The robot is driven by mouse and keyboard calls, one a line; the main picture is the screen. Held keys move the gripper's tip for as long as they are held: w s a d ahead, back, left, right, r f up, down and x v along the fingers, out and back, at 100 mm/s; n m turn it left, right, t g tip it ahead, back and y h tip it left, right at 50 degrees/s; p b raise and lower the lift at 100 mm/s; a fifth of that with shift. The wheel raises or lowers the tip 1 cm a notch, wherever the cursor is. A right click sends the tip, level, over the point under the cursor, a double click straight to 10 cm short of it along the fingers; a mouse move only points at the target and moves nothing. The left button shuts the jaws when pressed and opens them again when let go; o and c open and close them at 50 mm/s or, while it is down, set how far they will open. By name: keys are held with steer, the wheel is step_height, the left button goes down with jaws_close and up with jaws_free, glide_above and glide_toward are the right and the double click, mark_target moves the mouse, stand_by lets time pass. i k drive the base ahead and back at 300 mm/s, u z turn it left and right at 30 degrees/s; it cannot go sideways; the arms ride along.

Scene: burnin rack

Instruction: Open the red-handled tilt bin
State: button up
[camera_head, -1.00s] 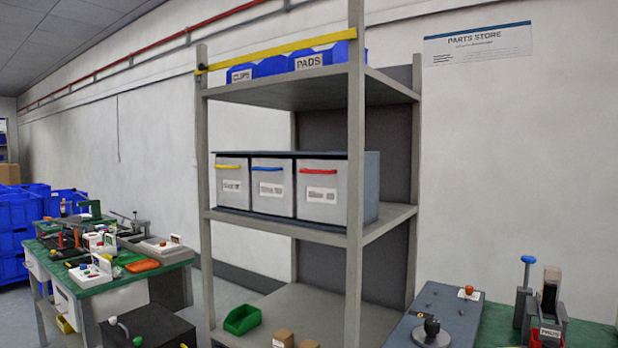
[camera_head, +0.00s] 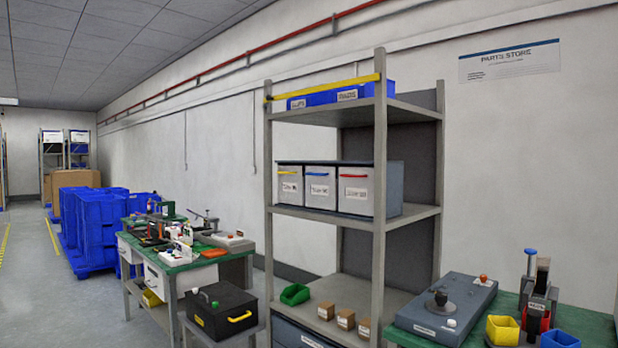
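The red-handled tilt bin (camera_head: 355,192) is the rightmost of three grey bins on the middle shelf of the rack. Its red handle (camera_head: 354,176) runs along the top of its front, above a white label. The bin front stands upright and looks closed. Beside it are the blue-handled bin (camera_head: 320,188) and, at the left, the yellow-handled bin (camera_head: 289,186). A rack post stands just right of the red-handled bin. My gripper is not in view.
The rack post (camera_head: 380,240) and middle shelf (camera_head: 412,214) frame the bins. Blue bins (camera_head: 330,97) sit above. A green tray (camera_head: 295,294) and small cardboard boxes (camera_head: 346,319) lie below.

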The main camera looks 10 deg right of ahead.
mark_target(348, 189)
steer(key=u, duration=0.75)
steer(key=i, duration=1.6)
steer(key=z, duration=0.25)
